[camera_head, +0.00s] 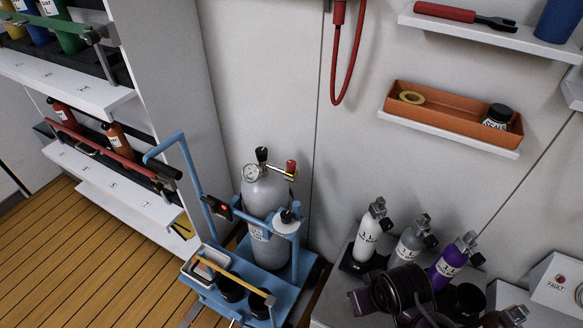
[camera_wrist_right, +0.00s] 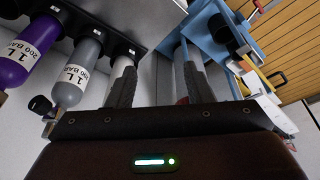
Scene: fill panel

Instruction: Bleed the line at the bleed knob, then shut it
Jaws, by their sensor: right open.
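A grey gas cylinder (camera_head: 266,195) stands upright on a blue cart. On its valve are a round gauge (camera_head: 251,172), a black knob (camera_head: 262,154) and a red knob (camera_head: 291,166) on a brass side fitting. No label shows which knob is the bleed knob. My right gripper (camera_wrist_right: 160,85) is open, its two fingers apart, with nothing clearly held between them. In the head view my dark right wrist is at the lower right, below and to the right of the cylinder and apart from it. My left gripper is not in view.
The blue cart (camera_head: 303,270) carries a tray and dark cups. Small white, grey and purple bottles (camera_head: 448,260) stand on a bench close to my right wrist. An orange tray (camera_head: 450,112) sits on a wall shelf. A red hose (camera_head: 349,75) hangs above the cylinder.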

